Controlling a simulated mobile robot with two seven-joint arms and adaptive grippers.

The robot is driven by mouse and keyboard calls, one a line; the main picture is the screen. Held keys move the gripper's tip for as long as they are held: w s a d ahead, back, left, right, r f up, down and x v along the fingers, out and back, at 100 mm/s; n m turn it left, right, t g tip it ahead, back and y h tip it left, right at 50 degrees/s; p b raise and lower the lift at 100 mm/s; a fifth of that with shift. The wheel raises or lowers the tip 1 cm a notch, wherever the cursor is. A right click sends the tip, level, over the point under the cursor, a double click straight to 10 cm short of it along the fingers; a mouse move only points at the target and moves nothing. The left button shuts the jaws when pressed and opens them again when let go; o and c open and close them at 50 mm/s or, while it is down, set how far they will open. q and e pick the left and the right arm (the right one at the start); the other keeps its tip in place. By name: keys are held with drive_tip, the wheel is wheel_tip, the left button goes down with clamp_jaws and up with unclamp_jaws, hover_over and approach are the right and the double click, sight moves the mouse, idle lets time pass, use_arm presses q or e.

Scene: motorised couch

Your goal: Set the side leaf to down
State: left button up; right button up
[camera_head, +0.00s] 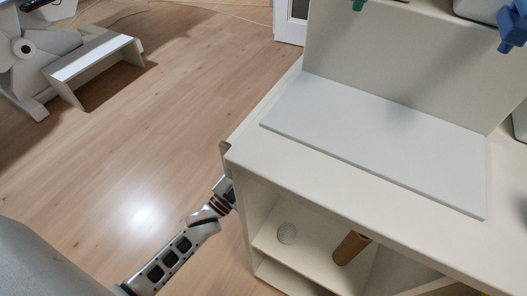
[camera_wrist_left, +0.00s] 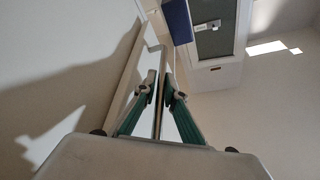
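The side leaf (camera_head: 262,112) shows as a narrow pale strip along the left end of the cream cabinet; most of it is hidden from my head. My left arm comes in from the lower left, and my left gripper (camera_head: 229,190) is at the cabinet's left end, just below its front corner, partly hidden. In the left wrist view, the green-sided fingers of my left gripper (camera_wrist_left: 161,92) stand close on either side of a thin pale panel edge, which looks like the leaf. My right gripper is in neither view.
The cabinet top (camera_head: 340,183) carries a flat light grey board (camera_head: 375,135). A low white step (camera_head: 92,62) stands far left. The wood floor (camera_head: 165,125) left of the cabinet is clear.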

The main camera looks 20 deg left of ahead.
use_arm(q)
drive_tip(key=shift+s+d, duration=0.1)
drive_tip(key=shift+d, duration=0.2)
drive_tip(key=v, duration=1.2)
drive_tip(key=shift+a+f, duration=0.1)
drive_tip(key=shift+a, duration=0.05)
